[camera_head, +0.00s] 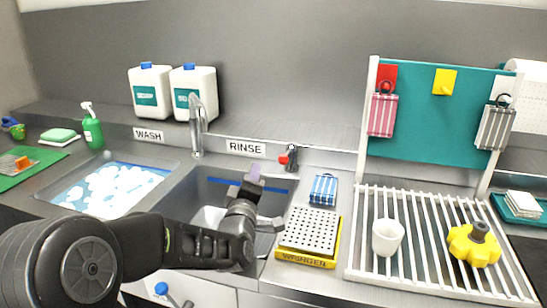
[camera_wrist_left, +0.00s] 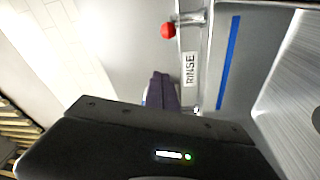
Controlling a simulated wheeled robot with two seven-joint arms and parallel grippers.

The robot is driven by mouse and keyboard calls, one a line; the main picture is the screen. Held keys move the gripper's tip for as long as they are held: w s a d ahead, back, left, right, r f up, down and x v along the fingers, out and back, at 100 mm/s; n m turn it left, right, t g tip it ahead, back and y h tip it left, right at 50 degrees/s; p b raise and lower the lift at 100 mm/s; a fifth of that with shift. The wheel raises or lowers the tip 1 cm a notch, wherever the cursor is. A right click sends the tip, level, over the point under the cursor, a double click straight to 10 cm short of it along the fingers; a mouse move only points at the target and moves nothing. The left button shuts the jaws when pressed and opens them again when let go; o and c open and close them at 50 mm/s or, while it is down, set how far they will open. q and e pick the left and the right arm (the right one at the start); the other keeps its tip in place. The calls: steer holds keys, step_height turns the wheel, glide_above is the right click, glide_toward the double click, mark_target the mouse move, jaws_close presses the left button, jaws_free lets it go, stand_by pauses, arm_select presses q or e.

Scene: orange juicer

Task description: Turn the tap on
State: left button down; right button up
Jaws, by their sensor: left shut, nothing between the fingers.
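The silver gooseneck tap (camera_head: 197,125) stands behind the sinks, between the WASH and RINSE labels. A short metal fitting with a red knob (camera_head: 284,159) sits behind the right end of the rinse basin; its red knob also shows at the top of the left wrist view (camera_wrist_left: 167,30). My left gripper (camera_head: 254,174) is over the rinse basin, shut and empty, to the left of the red knob and apart from it. Its dark fingers show in the left wrist view (camera_wrist_left: 161,88), below the red knob. My right gripper is not in view.
The rinse basin (camera_head: 222,184) lies under my left arm, which hides part of it. The foamy wash basin (camera_head: 110,188) is to the left. A yellow wringer (camera_head: 307,258), a blue striped cloth (camera_head: 323,190) and a white rack (camera_head: 430,285) stand right. Two white jugs (camera_head: 151,90) stand behind.

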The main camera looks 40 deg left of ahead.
mark_target(288, 152)
arm_select(q)
steer(key=shift+w+a, duration=0.1)
steer(key=shift+w, duration=0.1)
steer(key=w+p, duration=0.2)
steer(key=w, duration=0.7)
steer(key=shift+a+f+p, duration=0.2)
steer(key=shift+a+p, duration=0.1)
steer(key=shift+a, duration=0.15)
